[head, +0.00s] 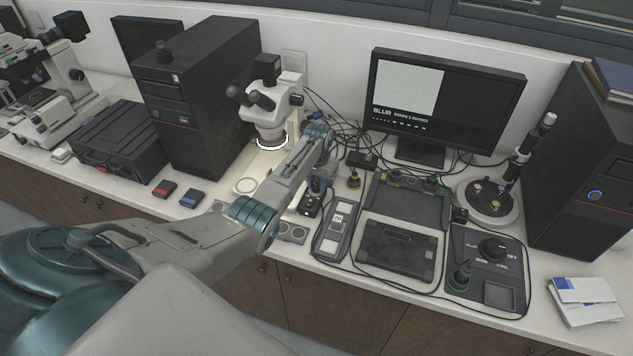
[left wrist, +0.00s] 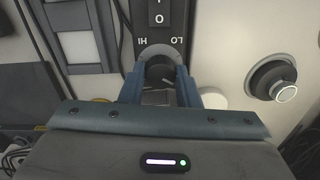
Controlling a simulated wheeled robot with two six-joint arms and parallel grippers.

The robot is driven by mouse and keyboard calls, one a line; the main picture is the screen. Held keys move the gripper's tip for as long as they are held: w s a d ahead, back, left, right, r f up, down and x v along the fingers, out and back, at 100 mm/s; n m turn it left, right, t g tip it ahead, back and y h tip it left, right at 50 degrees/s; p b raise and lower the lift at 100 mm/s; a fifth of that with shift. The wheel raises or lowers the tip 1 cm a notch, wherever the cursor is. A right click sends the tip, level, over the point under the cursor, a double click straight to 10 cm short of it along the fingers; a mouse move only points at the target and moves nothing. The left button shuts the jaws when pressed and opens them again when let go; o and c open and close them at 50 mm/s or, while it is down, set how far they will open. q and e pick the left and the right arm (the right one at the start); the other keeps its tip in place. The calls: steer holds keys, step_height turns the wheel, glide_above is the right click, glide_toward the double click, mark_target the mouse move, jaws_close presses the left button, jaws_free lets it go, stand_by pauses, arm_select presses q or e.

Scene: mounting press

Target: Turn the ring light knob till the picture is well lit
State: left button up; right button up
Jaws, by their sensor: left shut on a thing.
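The ring light (head: 271,146) glows white under the microscope (head: 264,108) in the head view. The monitor (head: 500,98) shows a pale, nearly even grey picture with the word "BLUR" below it. In the left wrist view, the dark knob (left wrist: 160,68) sits on a grey dial marked HI and LO, on a black control box (left wrist: 165,40) with an I/O switch. My left gripper (left wrist: 161,84) is shut on the knob, one finger on each side. In the head view my left gripper (head: 318,183) reaches down at the box, and my arm partly hides it. My right gripper does not show.
A black computer tower (head: 190,95) stands left of the microscope. Cables lie behind the control box. White papers (head: 585,302) lie far right.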

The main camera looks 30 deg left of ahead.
mark_target(317, 186)
arm_select(q)
steer(key=m, duration=0.3)
steer(key=shift+r+m, duration=0.1)
steer(key=shift+m, duration=0.2)
stand_by(0.5)
steer(key=o, duration=1)
step_height(317, 186, up, 11)
steer(key=b, duration=0.3)
steer(key=shift+d, duration=0.15)
stand_by(0.8)
